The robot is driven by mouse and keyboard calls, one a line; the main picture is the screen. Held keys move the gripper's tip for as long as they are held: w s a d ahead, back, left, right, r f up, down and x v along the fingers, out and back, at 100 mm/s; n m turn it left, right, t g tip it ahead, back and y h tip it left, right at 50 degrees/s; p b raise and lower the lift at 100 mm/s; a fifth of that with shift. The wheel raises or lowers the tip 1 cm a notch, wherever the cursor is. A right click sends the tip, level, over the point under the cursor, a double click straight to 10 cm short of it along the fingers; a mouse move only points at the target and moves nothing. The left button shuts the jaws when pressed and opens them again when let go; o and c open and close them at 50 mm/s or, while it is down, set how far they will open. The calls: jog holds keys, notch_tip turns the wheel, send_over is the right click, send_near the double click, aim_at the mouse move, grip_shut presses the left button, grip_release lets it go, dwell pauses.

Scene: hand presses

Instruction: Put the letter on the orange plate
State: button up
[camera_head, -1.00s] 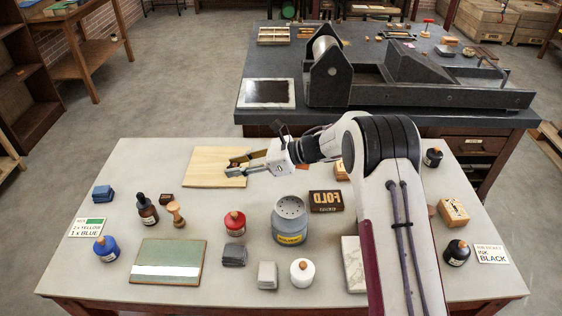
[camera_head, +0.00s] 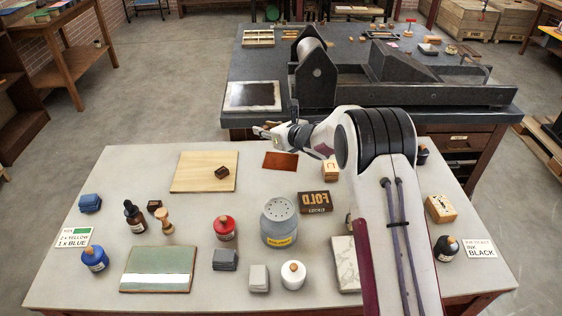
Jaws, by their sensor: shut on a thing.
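My gripper (camera_head: 268,130) is at the far edge of the light table, above and beyond the orange plate. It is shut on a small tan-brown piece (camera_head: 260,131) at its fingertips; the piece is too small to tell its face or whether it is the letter. The orange plate (camera_head: 281,160) is a flat red-orange rectangle lying bare on the table, nearer than the gripper. A small dark brown block (camera_head: 222,172) lies on the pale wooden board (camera_head: 195,175), left of the plate. A wooden block with a letter-like mark (camera_head: 330,170) stands right of the plate.
A grey solvent can (camera_head: 279,222) and a dark FOLD block (camera_head: 315,202) stand nearer than the plate. Bottles and grey blocks fill the front. The dark press table (camera_head: 350,119) is close behind the gripper. My arm covers part of the right side.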

jog(key=w+d+f+m+t+h, duration=0.1)
jog(key=d+f+m+h, duration=0.1)
jog(key=d, duration=0.3)
jog(key=shift+w+d+f, duration=0.15)
jog(key=shift+w+f, duration=0.05)
jog(key=shift+f, duration=0.4)
send_over(282, 163)
jog(key=shift+w+f, duration=0.1)
jog(key=shift+f, duration=3)
jog(key=shift+f, duration=0.1)
jog(key=shift+f, duration=1.8)
jog(key=shift+f, duration=0.15)
